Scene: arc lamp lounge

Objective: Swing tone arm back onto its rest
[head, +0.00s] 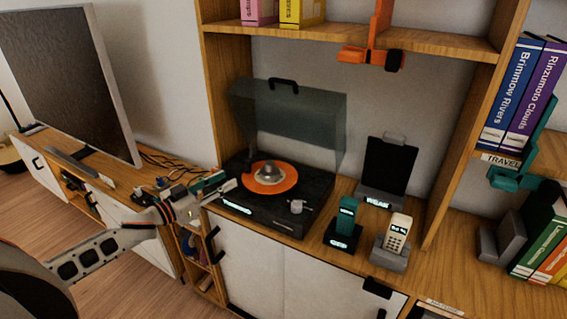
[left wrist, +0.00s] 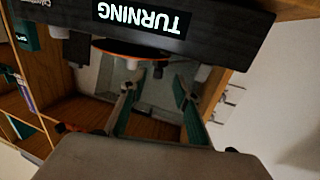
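The turntable (head: 275,212) is a dark box on the wooden cabinet, its clear tinted lid (head: 300,118) raised. An orange record (head: 285,184) lies on it with a grey domed piece (head: 268,171) at the middle. A thin dark bar (head: 249,152) at the back left of the record may be the tone arm; its tip and rest are unclear. My left gripper (head: 219,186) is at the turntable's left front corner, open and empty. In the left wrist view its two fingers (left wrist: 156,98) are apart below the upside-down "TURNING" front panel (left wrist: 145,18).
A green handset (head: 346,218), a cream phone (head: 397,234) and a black tablet on a stand (head: 388,168) stand right of the turntable. A large screen (head: 65,75) and loose cables (head: 165,165) are to the left. Shelf uprights and a shelf enclose the turntable.

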